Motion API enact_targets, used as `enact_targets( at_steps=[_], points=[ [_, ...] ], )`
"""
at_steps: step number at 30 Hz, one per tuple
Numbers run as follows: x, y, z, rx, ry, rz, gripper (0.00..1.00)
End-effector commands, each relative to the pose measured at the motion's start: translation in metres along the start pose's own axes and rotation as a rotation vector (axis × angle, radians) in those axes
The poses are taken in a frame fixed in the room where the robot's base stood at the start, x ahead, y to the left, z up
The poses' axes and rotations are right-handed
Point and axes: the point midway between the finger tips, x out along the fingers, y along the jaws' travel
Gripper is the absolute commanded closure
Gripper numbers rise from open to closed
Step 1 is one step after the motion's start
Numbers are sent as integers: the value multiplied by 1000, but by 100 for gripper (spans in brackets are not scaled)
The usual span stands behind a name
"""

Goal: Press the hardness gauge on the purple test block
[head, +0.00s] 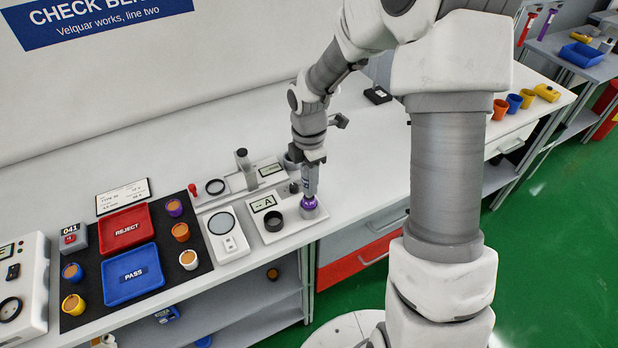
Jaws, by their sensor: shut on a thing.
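My gripper (313,160) is shut on the hardness gauge (311,180), a slim grey upright tool. The gauge points down at the purple test block (308,202), a small round block with a grey lower part at the right end of the bench equipment. The gauge's lower end meets or hangs just above the purple top; I cannot tell whether they touch. The gauge's display is not readable here.
Further left are a scale (228,245), red REJECT tray (125,228), blue PASS tray (133,274) and several small pots. The bench's front edge is close to the block.

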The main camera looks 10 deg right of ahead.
Motion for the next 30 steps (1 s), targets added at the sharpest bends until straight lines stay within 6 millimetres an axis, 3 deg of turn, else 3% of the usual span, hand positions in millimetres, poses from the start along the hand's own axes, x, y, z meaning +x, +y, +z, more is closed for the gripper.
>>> enact_targets(
  at_steps=[30],
  points=[
    [7,0,0,0,0,-1,100]
  ],
)
